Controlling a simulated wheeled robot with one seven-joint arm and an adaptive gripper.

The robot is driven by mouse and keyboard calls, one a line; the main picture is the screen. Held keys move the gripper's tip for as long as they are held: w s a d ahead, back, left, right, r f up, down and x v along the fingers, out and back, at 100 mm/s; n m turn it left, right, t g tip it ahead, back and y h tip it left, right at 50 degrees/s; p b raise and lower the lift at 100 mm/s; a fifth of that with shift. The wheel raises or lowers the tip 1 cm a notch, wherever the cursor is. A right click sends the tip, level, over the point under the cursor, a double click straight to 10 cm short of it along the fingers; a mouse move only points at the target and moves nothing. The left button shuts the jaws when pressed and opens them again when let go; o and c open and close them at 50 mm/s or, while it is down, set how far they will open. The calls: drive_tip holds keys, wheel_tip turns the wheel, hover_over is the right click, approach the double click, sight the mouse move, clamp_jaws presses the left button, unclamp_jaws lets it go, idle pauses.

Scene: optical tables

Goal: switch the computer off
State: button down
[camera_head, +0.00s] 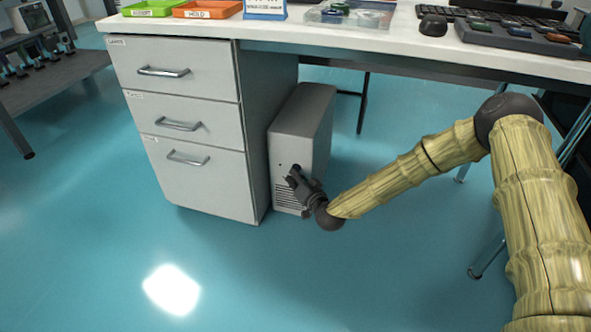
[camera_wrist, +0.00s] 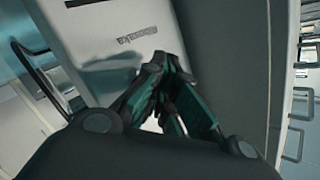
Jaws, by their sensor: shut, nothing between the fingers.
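The computer (camera_head: 311,111) is a grey tower standing upright on the floor under the desk, just right of the drawer cabinet. Its paler front has vent slots low down. My gripper (camera_head: 294,174) is in front of that face, pointing at its middle, and covers part of it. In the wrist view the pale front panel (camera_wrist: 95,40) with upside-down lettering lies beyond my gripper (camera_wrist: 163,62). The fingertips are together and empty, close to the panel. I cannot tell whether they touch it. No power button can be made out for certain.
The drawer cabinet (camera_head: 190,130) stands close on the computer's left. The white desktop (camera_head: 340,38) overhangs above, holding trays, a mouse (camera_head: 433,25) and keyboards. A dark desk leg (camera_head: 363,103) stands behind to the right. The blue floor in front is clear.

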drive_tip(key=shift+s+a, duration=0.1)
drive_tip(key=shift+s, duration=0.35)
drive_tip(key=shift+s+a+p, duration=0.3)
drive_tip(key=shift+s+p, duration=0.25)
drive_tip(key=shift+s, duration=0.35)
drive_tip(key=shift+s+a+p, duration=0.3)
drive_tip(key=shift+s+p, duration=0.25)
drive_tip(key=shift+s, duration=0.4)
drive_tip(key=shift+s+a+p, duration=0.3)
drive_tip(key=shift+s+p, duration=0.25)
drive_tip(key=shift+s, duration=0.35)
drive_tip(key=c, duration=2.2)
unclamp_jaws()
